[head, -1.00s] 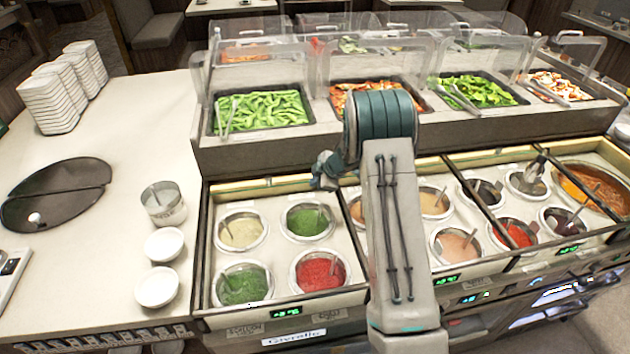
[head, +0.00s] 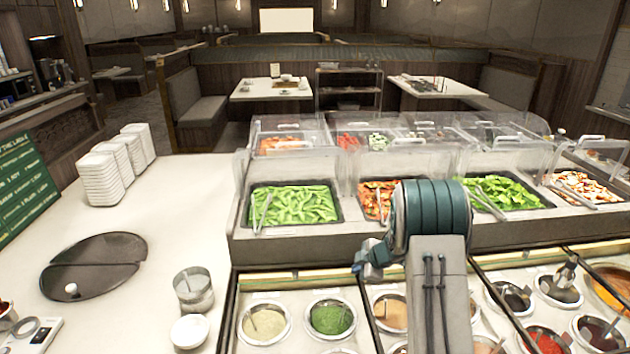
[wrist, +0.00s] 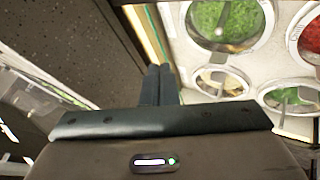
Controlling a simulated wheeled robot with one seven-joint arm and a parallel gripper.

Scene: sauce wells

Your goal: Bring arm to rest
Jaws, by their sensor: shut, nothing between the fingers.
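My gripper (head: 368,262) shows in the head view beside my raised arm, over the back edge of the sauce wells. In the wrist view my gripper (wrist: 158,75) has its two dark fingers together with nothing between them. The fingertips point toward the edge of the counter, beside a green sauce well (wrist: 222,22) and a pale sauce well (wrist: 222,82). My arm hides part of the wells in the head view.
Clear-lidded salad pans with tongs stand behind the wells, including a green pan (head: 292,204). A glass jar (head: 193,290), a white bowl (head: 189,331), stacked plates (head: 100,178) and a dark round lid (head: 95,268) rest on the left counter. The counter's middle is clear.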

